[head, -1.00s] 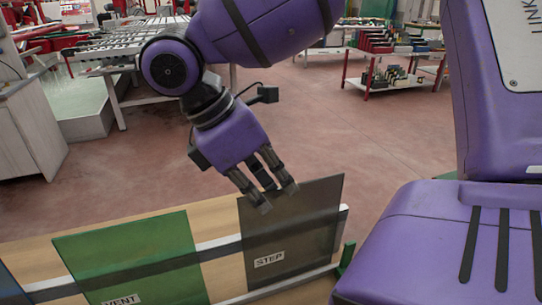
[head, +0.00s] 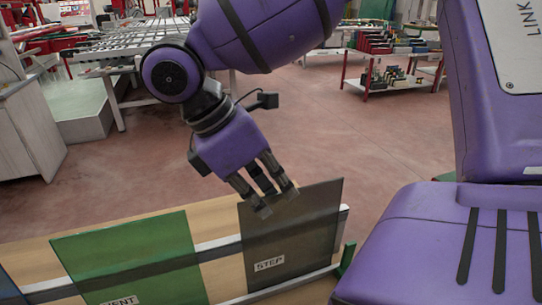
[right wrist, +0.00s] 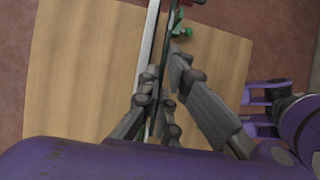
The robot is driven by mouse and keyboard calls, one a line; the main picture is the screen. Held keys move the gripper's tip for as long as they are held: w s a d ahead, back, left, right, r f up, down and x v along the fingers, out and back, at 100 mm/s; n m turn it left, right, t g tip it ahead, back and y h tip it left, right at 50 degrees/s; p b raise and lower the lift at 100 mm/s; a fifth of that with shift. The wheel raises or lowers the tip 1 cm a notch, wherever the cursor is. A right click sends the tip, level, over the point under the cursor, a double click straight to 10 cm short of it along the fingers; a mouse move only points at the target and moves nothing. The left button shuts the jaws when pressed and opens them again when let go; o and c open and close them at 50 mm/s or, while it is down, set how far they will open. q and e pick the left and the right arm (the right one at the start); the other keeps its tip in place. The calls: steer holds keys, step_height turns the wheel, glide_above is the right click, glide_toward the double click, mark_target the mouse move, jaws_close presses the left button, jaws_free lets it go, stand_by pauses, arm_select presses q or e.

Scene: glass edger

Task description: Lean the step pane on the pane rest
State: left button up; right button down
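The step pane (head: 300,225) is a dark, see-through grey sheet with a white STEP label. It stands nearly upright in front of the upper rail of the pane rest (head: 222,247), at its right end. Its lower edge is close to the rest's bottom ledge; I cannot tell whether it touches. My right gripper (head: 277,200) is shut on the pane's top edge near the left corner. In the right wrist view the fingers (right wrist: 166,98) lie on both sides of the pane, which shows almost edge-on. My left gripper is not in view.
A green VENT pane (head: 135,255) leans on the rest to the left, with a blue pane (head: 10,285) at the far left edge. A small green end bracket (head: 346,258) is just right of the step pane. Open floor (head: 390,130) lies behind.

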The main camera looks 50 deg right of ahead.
steer(key=c, duration=1.9)
jaws_free()
steer(key=shift+o, duration=0.2)
steer(key=shift+w+a+r, duration=0.15)
steer(key=shift+a+r, duration=0.05)
steer(key=shift+r, duration=0.2)
steer(key=w+a, duration=0.7)
steer(key=a, duration=0.2)
steer(key=shift+w+a, duration=0.15)
steer(key=shift+a, duration=0.15)
steer(key=shift+r, duration=0.15)
